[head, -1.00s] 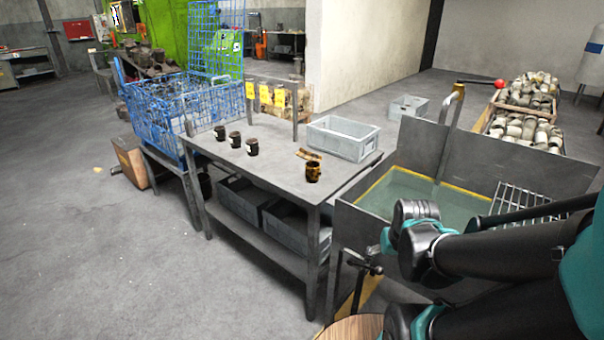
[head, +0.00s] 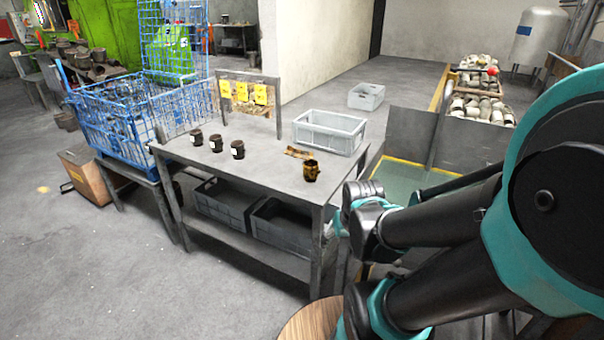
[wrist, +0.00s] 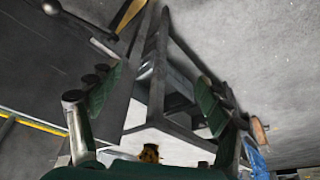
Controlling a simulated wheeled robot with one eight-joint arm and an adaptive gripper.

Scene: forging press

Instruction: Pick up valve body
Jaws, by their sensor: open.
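A brass-and-dark valve body (head: 311,171) stands upright near the front right corner of the grey metal table (head: 255,182). It also shows in the wrist view (wrist: 149,153), low in the picture, past the gripper's base. My gripper (wrist: 157,95) is open and empty, its two green-padded fingers spread wide. It is apart from the valve body and touches nothing that I can see. In the head view my arm is at the right; the fingers cannot be made out there.
Several dark labelled parts (head: 216,144) stand at the table's left. A flat brown piece (head: 299,153) lies behind the valve body. A grey crate (head: 329,132) stands at the back right.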

